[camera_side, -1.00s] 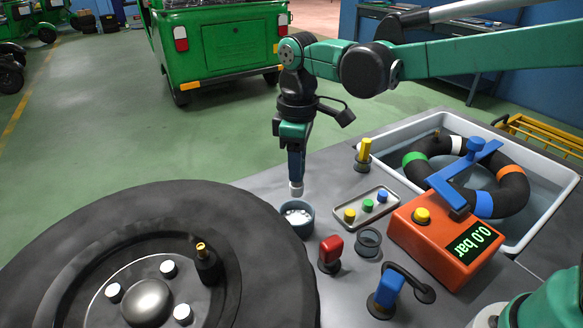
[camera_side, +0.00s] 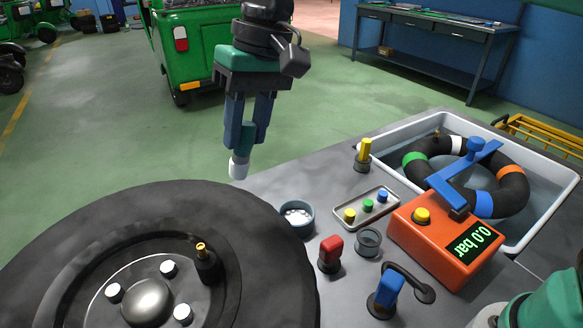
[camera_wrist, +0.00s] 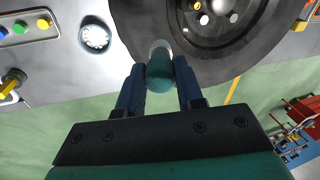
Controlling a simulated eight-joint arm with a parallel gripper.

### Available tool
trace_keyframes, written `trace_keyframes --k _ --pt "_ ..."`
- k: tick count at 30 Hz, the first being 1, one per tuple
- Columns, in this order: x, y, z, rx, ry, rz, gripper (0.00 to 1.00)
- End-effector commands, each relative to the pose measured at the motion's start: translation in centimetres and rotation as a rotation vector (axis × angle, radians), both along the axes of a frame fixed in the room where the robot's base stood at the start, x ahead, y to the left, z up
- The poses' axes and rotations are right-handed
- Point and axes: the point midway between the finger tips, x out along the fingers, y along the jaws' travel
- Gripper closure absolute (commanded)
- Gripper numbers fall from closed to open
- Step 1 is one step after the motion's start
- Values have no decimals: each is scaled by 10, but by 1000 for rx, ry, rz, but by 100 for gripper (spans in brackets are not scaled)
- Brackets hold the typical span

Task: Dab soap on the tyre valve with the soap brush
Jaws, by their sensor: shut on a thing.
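My gripper (camera_side: 245,135) is shut on the soap brush (camera_side: 239,165), which points down with its pale tip lowest, above and behind the tyre's far edge. In the wrist view the brush (camera_wrist: 160,70) shows as a teal handle between the two blue fingers, its pale end against the tyre edge in the picture. The tyre valve (camera_side: 204,260) is a black stem with a brass tip, standing on the wheel of the big tyre (camera_side: 120,212). The valve's brass tip also shows in the wrist view (camera_wrist: 197,6). The soap pot (camera_side: 297,217), with white suds, stands right of the tyre.
A tray (camera_side: 367,208) with coloured buttons, a red-topped piece (camera_side: 331,252), a blue-handled tool (camera_side: 388,290) and an orange gauge box (camera_side: 445,240) stand right of the pot. A water tub (camera_side: 560,180) holds a black ring (camera_side: 511,190). Space above the tyre is clear.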

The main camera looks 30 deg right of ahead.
Motion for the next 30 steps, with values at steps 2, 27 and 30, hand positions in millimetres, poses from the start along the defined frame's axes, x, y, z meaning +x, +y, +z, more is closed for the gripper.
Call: trace_keyframes --k 2,27,30 --pt "-11 28 8 35 6 27 100" --pt "-30 67 -35 92 23 50 100" --pt "-30 67 -39 92 23 50 100"
